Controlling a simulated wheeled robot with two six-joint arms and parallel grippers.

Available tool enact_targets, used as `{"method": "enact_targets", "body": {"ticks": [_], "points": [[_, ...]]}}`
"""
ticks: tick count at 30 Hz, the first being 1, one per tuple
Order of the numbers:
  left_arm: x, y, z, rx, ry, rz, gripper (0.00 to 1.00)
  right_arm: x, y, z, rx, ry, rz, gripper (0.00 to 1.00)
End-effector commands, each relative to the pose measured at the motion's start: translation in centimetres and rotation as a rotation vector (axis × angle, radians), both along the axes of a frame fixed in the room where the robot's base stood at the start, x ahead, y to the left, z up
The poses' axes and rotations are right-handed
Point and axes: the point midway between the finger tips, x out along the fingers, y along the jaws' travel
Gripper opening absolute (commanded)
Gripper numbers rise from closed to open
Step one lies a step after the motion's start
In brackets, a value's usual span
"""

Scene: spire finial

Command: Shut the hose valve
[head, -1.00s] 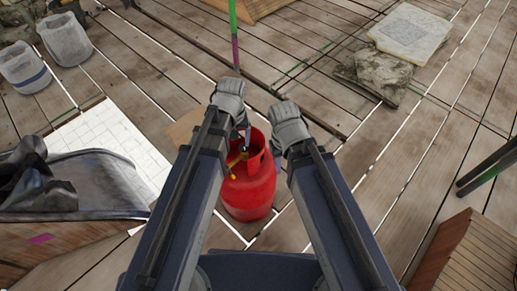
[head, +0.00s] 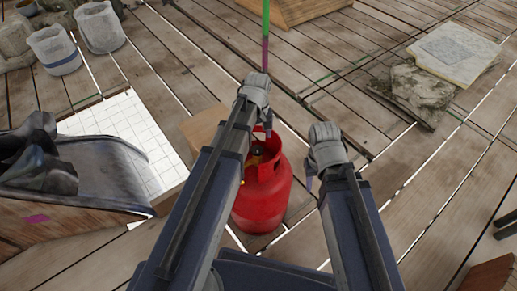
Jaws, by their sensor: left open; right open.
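A red gas cylinder (head: 264,196) stands upright on the plank floor between my two arms. Its collar is open at the top, and a small part of the brass-coloured valve (head: 256,153) shows inside it. My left arm covers much of the valve and the hose cannot be made out. My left gripper (head: 266,130) is open, above the far side of the collar; I cannot tell whether it touches anything. My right gripper (head: 310,182) is open and empty, to the right of the cylinder and apart from it.
A cardboard-coloured box (head: 203,128) stands behind the cylinder on the left, beside a white gridded sheet (head: 128,135). Two pale buckets (head: 55,52) stand at the far left. Stone slabs (head: 425,90) lie at the upper right. A green and purple pole (head: 265,30) rises behind.

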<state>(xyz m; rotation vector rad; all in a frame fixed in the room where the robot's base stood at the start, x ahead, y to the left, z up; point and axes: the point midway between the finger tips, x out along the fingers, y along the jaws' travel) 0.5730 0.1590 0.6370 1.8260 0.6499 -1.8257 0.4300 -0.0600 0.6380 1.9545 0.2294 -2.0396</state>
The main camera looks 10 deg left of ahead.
Motion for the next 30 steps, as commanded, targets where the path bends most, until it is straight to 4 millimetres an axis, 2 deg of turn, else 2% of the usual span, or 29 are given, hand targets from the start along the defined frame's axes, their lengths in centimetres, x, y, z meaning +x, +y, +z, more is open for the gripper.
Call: {"method": "enact_targets", "body": {"ticks": [1,9,15,26,30], "points": [[0.0,0.0,-1.0,0.0,0.0,-0.001,0.88,0.0,0.0,-1.0,0.0,0.0,0.0,0.45],[0.0,0.0,-4.4,0.0,0.0,-0.001,0.88,0.0,-0.1,-4.4,-0.004,-0.001,0.001,0.45],[0.0,0.0,-6.4,0.0,0.0,-0.001,0.88,0.1,-0.2,-6.4,-0.008,-0.002,0.002,0.45],[0.0,0.0,-6.7,0.0,0.0,-0.001,0.88,0.1,-0.2,-6.7,-0.008,-0.003,0.003,0.45],[0.0,0.0,-6.7,0.0,0.0,-0.001,0.76,0.1,-0.2,-6.7,-0.008,-0.003,0.003,0.45]]}}
